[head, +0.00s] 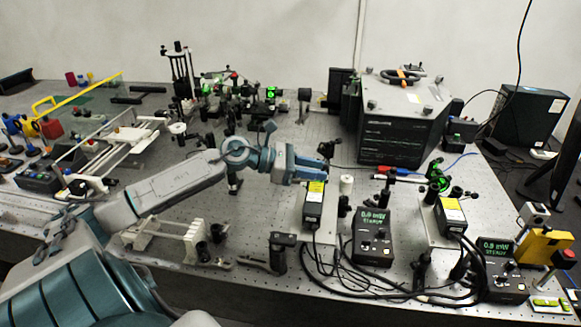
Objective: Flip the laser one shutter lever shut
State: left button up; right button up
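Two small black boxes with yellow labels, which look like laser heads, stand on the bench in the head view: a left one (313,212) and a right one (450,217). I cannot read which is laser one. The shutter lever is too small to make out. My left gripper (318,172) reaches in from the left, just behind and above the left box. Its blue body partly hides the bench there. Its fingers are too small to show whether they are open or shut, or whether they touch anything. My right gripper is out of view.
A control box with a lit display (373,236) stands right of the left laser box, and another (500,275) is at the right front. Black cables (345,275) loop across the front. A large black-sided instrument (395,120) stands behind. A white post (346,184) is close to my gripper.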

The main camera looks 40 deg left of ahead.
pick_arm(q)
jog(key=shift+s+a, duration=0.3)
jog(key=shift+a, duration=0.05)
jog(key=shift+s+a+r, duration=0.15)
jog(key=shift+s+r, duration=0.05)
jog(key=shift+p+v, duration=0.45)
jog(key=shift+v, duration=0.6)
jog(key=p+v, duration=0.2)
jog(key=p, duration=0.3)
jog(key=shift+s+a+r, duration=0.15)
jog(key=shift+s+a, duration=0.05)
jog(key=shift+a, duration=0.1)
